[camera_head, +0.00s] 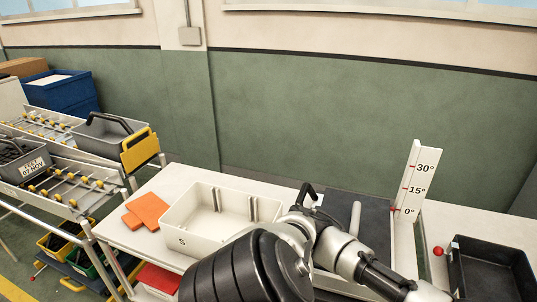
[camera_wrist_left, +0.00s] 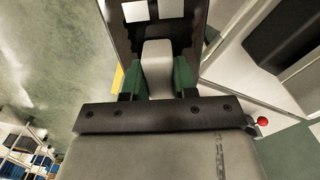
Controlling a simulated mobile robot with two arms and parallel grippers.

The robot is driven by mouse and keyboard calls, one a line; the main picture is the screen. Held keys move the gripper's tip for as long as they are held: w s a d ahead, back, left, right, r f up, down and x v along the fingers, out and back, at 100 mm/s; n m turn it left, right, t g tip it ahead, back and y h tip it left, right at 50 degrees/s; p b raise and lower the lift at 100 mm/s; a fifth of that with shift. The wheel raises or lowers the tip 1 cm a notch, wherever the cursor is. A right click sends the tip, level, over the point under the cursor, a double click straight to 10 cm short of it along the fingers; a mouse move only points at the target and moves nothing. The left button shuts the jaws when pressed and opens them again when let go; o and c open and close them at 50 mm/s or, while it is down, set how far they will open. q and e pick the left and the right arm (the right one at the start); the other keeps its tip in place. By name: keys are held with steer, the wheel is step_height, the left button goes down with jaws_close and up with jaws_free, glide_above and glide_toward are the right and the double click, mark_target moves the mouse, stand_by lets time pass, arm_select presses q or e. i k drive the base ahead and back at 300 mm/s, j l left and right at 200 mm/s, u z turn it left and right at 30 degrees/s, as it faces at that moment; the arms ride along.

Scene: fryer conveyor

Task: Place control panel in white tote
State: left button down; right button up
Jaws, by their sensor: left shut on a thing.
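The white tote (camera_head: 178,238), marked S, stands open on the white table in the head view, with upright ribs on its inner wall. In the left wrist view my left gripper (camera_wrist_left: 158,78) has green fingers shut on a grey block-like part of a dark panel with white squares (camera_wrist_left: 187,32), which looks like the control panel. Its far end is cut off by the picture edge. In the head view a dark and silver arm of mine crosses the bottom, right of the tote; no gripper fingers show there. My right gripper is in neither view.
Orange flat pieces (camera_head: 148,210) lie left of the tote. A dark surface (camera_head: 375,220) and white angle gauge (camera_head: 415,190) stand right of it. A black tray (camera_head: 490,268) and red knob (camera_head: 438,251) are far right. A roller conveyor with a grey bin (camera_head: 100,135) is left.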

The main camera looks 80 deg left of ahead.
mark_target(226, 237)
steer(key=k+j, duration=0.25)
steer(key=k, duration=0.2)
steer(key=k+j+z, duration=0.1)
steer(key=k+j, duration=0.15)
steer(key=k, duration=0.15)
steer(key=k+j+z, duration=0.1)
steer(key=k, duration=0.35)
steer(key=k+j, duration=0.3)
steer(key=k, duration=0.15)
